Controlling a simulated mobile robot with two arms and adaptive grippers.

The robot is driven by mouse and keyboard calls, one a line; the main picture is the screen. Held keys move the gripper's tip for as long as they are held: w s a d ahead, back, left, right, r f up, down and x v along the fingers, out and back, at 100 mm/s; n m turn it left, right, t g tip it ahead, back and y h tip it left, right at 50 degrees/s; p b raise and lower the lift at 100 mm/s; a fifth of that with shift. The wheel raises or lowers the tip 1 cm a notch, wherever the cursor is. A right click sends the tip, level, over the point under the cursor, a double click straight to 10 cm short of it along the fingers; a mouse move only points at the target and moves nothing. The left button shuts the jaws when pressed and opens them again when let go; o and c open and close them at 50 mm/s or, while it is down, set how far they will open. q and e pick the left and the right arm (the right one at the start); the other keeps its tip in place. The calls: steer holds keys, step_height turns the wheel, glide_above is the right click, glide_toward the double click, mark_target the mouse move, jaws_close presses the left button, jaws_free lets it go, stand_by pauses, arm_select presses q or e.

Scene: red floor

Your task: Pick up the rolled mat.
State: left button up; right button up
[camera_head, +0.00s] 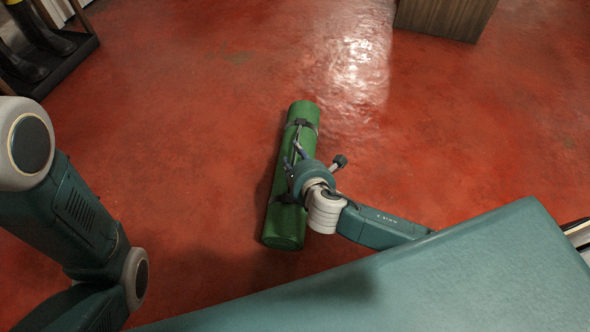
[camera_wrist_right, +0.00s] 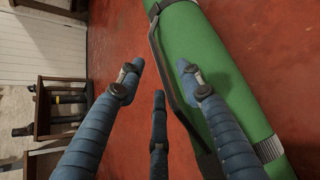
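The rolled mat (camera_head: 284,230) is a green cylinder with dark straps, lying on the red floor in the middle of the head view. My right gripper (camera_head: 297,152) is over the mat's middle and hides part of it. In the right wrist view the mat (camera_wrist_right: 222,75) runs down the right side, with a dark carrying strap along it. There the fingers of my right gripper (camera_wrist_right: 160,82) are spread open with nothing clasped between them. One finger overlaps the mat in the picture; I cannot tell whether it touches. My left gripper is out of view.
A dark rack (camera_head: 70,55) with black boots stands at the upper left. A wooden cabinet (camera_head: 445,18) stands at the top right. The red floor around the mat is clear.

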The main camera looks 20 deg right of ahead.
mark_target(295, 153)
steer(key=b+x, duration=0.3)
steer(key=shift+w+d+f, duration=0.1)
steer(key=shift+w+f, duration=0.05)
steer(key=shift+w, duration=0.05)
steer(key=shift+w+f+b, duration=0.15)
steer(key=shift+w+b, duration=0.25)
steer(key=shift+w, duration=0.05)
jaws_close()
steer(key=shift+w, duration=0.1)
